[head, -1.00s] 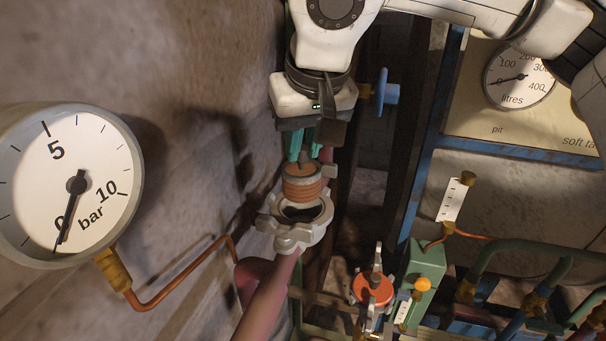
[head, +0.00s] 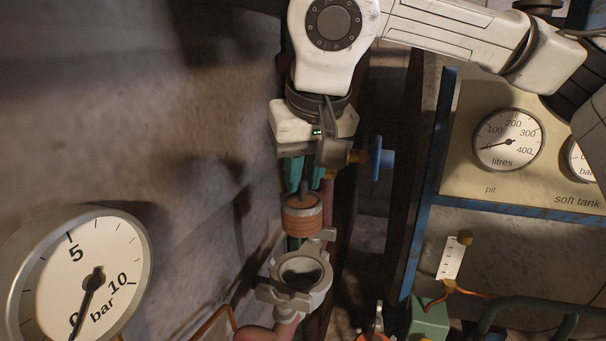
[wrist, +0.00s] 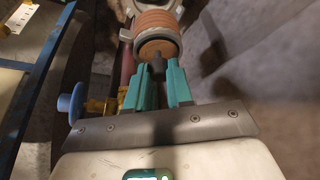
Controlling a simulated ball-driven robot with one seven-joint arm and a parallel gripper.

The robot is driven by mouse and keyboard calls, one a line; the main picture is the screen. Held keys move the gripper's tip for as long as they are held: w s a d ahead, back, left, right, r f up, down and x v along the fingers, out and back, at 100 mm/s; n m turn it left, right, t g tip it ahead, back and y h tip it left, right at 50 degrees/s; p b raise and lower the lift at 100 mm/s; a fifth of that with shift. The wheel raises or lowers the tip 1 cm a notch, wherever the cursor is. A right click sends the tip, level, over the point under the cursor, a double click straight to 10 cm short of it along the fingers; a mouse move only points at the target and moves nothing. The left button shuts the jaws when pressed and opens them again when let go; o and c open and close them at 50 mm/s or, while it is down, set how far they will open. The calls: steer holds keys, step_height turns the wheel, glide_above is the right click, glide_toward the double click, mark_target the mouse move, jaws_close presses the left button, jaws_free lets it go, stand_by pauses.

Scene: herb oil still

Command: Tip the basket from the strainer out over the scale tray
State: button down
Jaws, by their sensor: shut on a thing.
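The basket (head: 303,216), a copper-coloured ribbed cylinder with a dark knob on top, hangs upright from my gripper (head: 304,189). The teal fingers are shut on its knob. It also shows in the wrist view (wrist: 157,30), just beyond the fingertips (wrist: 160,80). The strainer (head: 301,275) is a grey metal body with an open round mouth and lugs, on a pink pipe. In the head view the basket is above the strainer's mouth and clear of it. I do not make out the scale tray in these frames.
A bar gauge (head: 85,280) stands at the lower left in front of the wall. A blue valve handwheel (head: 381,160) is close to the right of my gripper. A blue-framed panel with a litres gauge (head: 508,140) is at the right. Pipes run along the lower right.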

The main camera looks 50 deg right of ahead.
steer(key=shift+a+r+p, duration=0.1)
steer(key=shift+r+p, duration=0.9)
steer(key=shift+r, duration=0.6)
steer(key=shift+f, duration=0.1)
